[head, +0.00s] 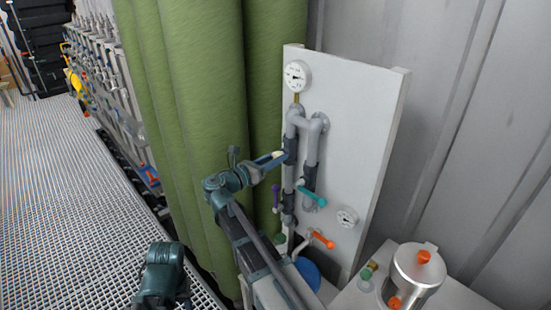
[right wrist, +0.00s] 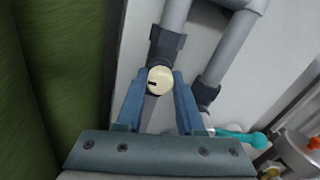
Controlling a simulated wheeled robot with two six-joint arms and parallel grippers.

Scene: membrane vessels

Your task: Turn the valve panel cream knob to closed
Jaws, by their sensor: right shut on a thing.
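The valve panel (head: 345,150) is a white upright board with grey pipes. The cream knob (right wrist: 160,79) is a round cap with a short dark mark near its left edge, on a dark valve body on the left pipe. My right gripper (right wrist: 158,88) is shut on it, one blue finger on each side. In the head view the right gripper (head: 268,160) reaches the panel from the left, and the cream knob (head: 278,154) shows only as a small patch at its tips. Of my left arm only a dark part shows at the bottom; its gripper is not seen.
Gauges sit at the panel's top (head: 297,76) and lower right (head: 347,217). Green vessels (head: 200,120) stand close on the left. A metal pot (head: 416,270) stands right.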

